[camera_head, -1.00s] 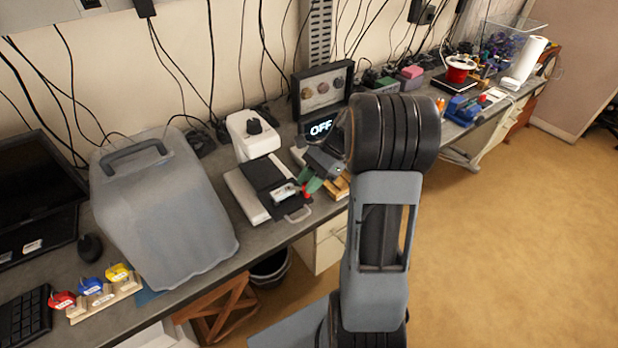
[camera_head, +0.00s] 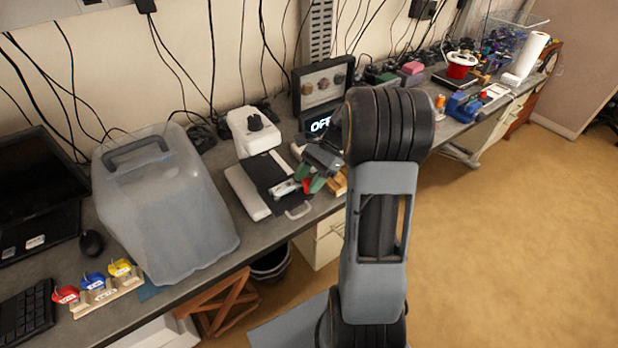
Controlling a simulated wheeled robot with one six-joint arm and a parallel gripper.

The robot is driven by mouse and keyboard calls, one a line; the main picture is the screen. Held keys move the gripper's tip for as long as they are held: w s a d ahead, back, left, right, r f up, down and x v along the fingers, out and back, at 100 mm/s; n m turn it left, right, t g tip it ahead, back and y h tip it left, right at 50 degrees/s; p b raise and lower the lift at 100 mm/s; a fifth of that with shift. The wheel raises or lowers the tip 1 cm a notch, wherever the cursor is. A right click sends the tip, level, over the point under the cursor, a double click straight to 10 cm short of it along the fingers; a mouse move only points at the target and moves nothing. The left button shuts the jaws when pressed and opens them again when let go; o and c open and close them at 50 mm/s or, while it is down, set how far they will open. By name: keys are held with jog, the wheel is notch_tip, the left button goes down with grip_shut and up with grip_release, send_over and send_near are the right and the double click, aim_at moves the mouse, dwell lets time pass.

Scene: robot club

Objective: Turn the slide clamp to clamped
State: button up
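A white device with a black plate (camera_head: 264,178) stands on the bench, left of my gripper. A small pale slide or label (camera_head: 284,188) lies on the plate, and a light loop-shaped handle (camera_head: 298,210) sticks out at its front edge. A small red part (camera_head: 308,187), perhaps the clamp's lever, shows at the plate's right side. My gripper (camera_head: 311,178) has green fingertips that look apart, one on each side of the red part. I cannot tell whether they touch it. My arm hides what lies behind and to the right.
A white unit with a black knob (camera_head: 254,128) stands behind the plate. A large grey translucent cover (camera_head: 165,205) is to the left. Yellowish wooden pieces (camera_head: 338,184) lie right of my gripper. The floor at right is clear.

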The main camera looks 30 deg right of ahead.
jog(key=shift+d+r, duration=0.1)
jog(key=shift+d, duration=0.05)
jog(key=b+v, duration=0.1)
jog(key=v, duration=1.2)
jog(key=shift+d+r, duration=0.2)
jog(key=shift+w, duration=0.15)
